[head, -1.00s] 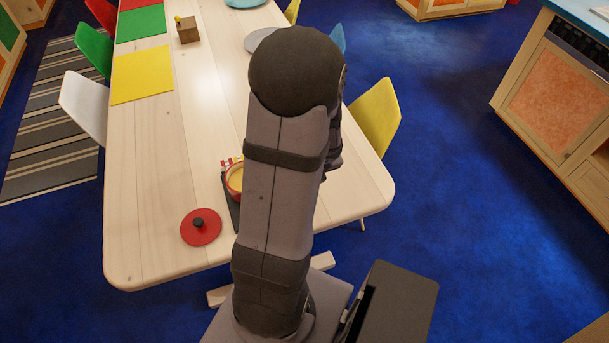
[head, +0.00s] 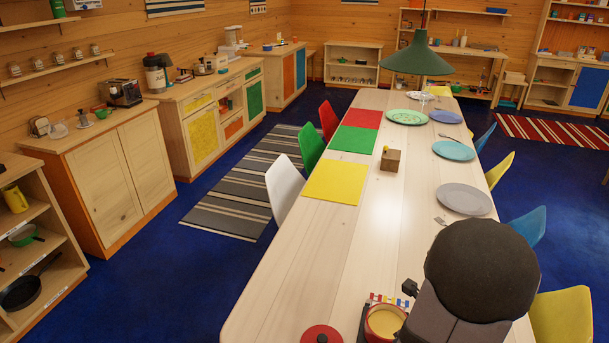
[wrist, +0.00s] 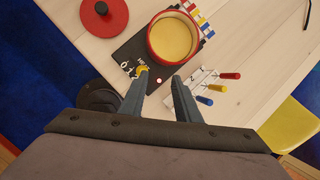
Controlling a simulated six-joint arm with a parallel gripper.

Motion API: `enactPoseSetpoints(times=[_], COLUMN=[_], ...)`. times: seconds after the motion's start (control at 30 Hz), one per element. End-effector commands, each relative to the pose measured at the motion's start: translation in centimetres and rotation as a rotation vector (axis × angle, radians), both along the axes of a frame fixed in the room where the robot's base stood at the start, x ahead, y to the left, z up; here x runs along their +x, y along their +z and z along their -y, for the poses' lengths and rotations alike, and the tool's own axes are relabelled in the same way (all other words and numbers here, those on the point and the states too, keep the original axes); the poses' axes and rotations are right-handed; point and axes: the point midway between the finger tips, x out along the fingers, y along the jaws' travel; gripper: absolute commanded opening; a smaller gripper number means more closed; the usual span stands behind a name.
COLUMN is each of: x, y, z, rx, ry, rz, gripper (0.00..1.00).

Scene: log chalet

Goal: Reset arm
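My gripper (wrist: 158,90) shows in the wrist view with its two fingers apart and nothing between them. It hangs over the near end of the long wooden table (head: 270,290). Ahead of the fingers is a red pot (wrist: 152,45) with yellow contents, on a black plate with white markings (wrist: 128,58). The pot also shows in the head view (head: 382,322), partly hidden by my arm. A red lid with a black knob (wrist: 104,20) lies on the table beside it. In the head view my arm hides the gripper.
Colored pegs on a pale strip (wrist: 205,85) lie near the gripper. Yellow, green and red mats (head: 335,180), a wooden block (head: 390,160) and several plates (head: 464,198) are farther along the table. Chairs line both sides. A green lamp (head: 418,58) hangs over the far end.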

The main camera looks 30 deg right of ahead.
Motion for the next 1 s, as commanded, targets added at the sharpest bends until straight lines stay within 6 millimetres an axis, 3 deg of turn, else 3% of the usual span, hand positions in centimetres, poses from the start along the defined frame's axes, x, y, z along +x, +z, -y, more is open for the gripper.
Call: enactPoseSetpoints(times=[0.03,0.1,0.2,0.33,0.5,0.7,0.8,0.97,1.0], x=[2.2,4.3,6.2,7.2,6.3,3.9,3.0,2.2,2.1], y=[0.6,1.2,2.0,2.9,3.8,4.7,5.0,5.4,5.4], z=[-2.4,-5.6,-10.4,-16.4,-22.9,-27.4,-28.5,-29.2,-29.3], rx=[-0.03,-0.075,-0.139,-0.228,-0.349,-0.479,-0.528,-0.571,0.573], ry=[0.195,0.468,0.853,1.35,1.989,2.631,2.859,3.069,-3.068], rz=[-0.013,-0.034,-0.059,-0.086,-0.118,-0.156,-0.174,-0.196,0.196], gripper=[0.3,0.3,0.3,0.3,0.3,0.3,0.3,0.3,0.3])
